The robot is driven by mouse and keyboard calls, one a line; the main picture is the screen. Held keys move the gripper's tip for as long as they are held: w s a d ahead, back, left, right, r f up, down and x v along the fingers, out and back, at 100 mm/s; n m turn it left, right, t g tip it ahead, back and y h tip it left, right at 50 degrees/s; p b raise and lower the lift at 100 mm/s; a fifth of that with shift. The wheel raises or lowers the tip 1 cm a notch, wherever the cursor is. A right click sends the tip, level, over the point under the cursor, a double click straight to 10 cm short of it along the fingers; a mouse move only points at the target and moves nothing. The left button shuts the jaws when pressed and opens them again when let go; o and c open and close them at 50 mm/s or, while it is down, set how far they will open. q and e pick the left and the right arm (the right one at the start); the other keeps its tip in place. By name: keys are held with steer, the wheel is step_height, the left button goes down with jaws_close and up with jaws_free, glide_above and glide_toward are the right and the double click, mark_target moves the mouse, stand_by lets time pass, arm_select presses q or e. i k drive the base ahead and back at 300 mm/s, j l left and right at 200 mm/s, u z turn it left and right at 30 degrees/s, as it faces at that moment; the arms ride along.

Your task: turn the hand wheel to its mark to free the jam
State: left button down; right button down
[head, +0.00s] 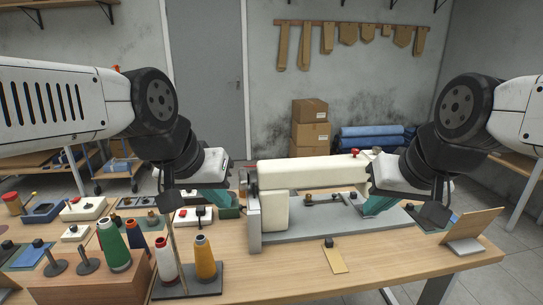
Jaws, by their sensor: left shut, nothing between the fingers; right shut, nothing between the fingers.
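A cream sewing machine (310,172) stands on a grey base plate (330,227) on the wooden table. A grey round part, which looks like the hand wheel (252,186), sits at its left end; I see it nearly edge-on and cannot make out a mark on it. My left gripper (210,200), with teal fingers, is shut and empty just left of the wheel, apparently apart from it. My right gripper (378,206) is shut and empty at the machine's right end, by the needle head; its wrist hides part of that end. I cannot see any jam.
Thread cones, including a green one (113,246) and an orange one (205,259), stand at the front left, with a thin upright rod near them. A tan card on a stand (468,231) is at the right. The table's front right is mostly clear around a small yellow tag (334,260).

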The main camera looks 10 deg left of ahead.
mark_target(243, 178)
steer(key=j+u, duration=0.1)
steer(key=j, duration=0.25)
steer(key=i+j+u, duration=0.15)
steer(key=j, duration=0.15)
steer(key=i+j+z, duration=0.1)
steer(key=j+z, duration=0.2)
steer(key=j+u, duration=0.15)
steer(key=j, duration=0.25)
